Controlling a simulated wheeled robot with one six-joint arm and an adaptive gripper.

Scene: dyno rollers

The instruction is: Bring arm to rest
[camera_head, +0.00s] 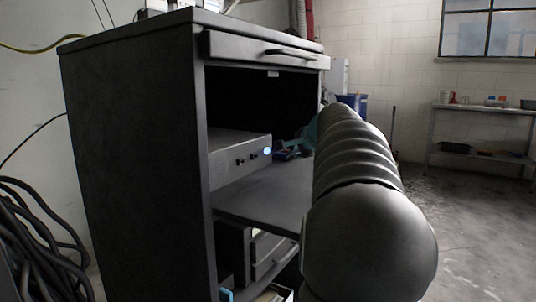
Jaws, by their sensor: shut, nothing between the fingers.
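My arm (355,180), dark and ribbed, reaches away from the lower right toward the open side of a dark cabinet (130,150). Its rounded near joint fills the lower right of the picture. The far end of the arm overlaps the right edge of the cabinet opening. I cannot tell whether the arm touches the cabinet.
A grey box with a lit blue button (240,158) sits in the cabinet above a pulled-out shelf (265,198). Black cables (40,235) hang at left. A metal table (485,110) with small items stands at back right. Open floor (460,215) lies right.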

